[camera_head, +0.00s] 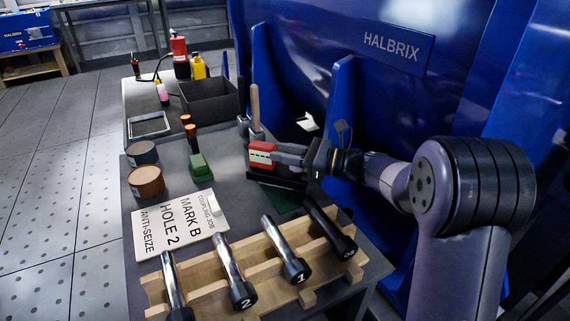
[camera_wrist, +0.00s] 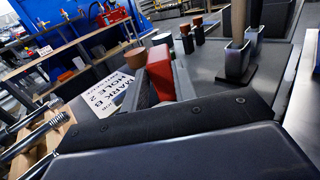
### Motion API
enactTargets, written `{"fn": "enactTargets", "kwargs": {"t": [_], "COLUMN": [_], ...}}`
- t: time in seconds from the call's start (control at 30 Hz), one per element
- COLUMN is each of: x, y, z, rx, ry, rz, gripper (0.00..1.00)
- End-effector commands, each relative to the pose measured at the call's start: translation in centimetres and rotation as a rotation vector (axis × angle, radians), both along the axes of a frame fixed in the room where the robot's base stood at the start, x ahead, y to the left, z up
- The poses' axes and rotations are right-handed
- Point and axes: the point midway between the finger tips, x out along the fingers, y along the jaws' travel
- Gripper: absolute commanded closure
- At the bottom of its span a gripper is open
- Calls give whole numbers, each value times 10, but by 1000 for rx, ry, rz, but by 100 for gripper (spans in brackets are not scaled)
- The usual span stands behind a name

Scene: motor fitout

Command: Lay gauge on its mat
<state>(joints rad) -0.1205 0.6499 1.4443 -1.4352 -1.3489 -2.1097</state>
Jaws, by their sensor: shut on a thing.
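My gripper (camera_head: 279,153) reaches in from the right and is shut on a red block with a pale marked strip, which looks like the gauge (camera_head: 261,153). It holds the gauge above the bench, over or beside a black tray (camera_head: 262,178); the exact height is hard to tell. In the wrist view the red gauge (camera_wrist: 159,72) stands out between the dark fingers. A dark green mat (camera_head: 277,203) lies on the bench below and in front of the gripper, partly hidden by the tray and a tool.
A wooden rack (camera_head: 207,277) with several numbered black-headed tools stands at the front. Two round tins (camera_head: 146,181), a green object (camera_head: 199,166), a wooden-handled tool (camera_head: 255,108) and a dark bin (camera_head: 209,101) stand around. A blue machine wall (camera_head: 340,90) rises behind.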

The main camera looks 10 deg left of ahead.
Motion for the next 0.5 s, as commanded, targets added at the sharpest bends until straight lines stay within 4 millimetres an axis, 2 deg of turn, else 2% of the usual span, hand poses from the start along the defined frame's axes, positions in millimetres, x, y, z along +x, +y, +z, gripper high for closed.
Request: {"fn": "enactTargets", "kwargs": {"t": [0.03,0.13,0.5], "x": [0,0,0], "y": [0,0,0], "z": [-10,-19,-21], "rx": [4,5,3], "ry": [-2,-3,-5], "rz": [0,0,0], "gripper": [100,100,100]}}
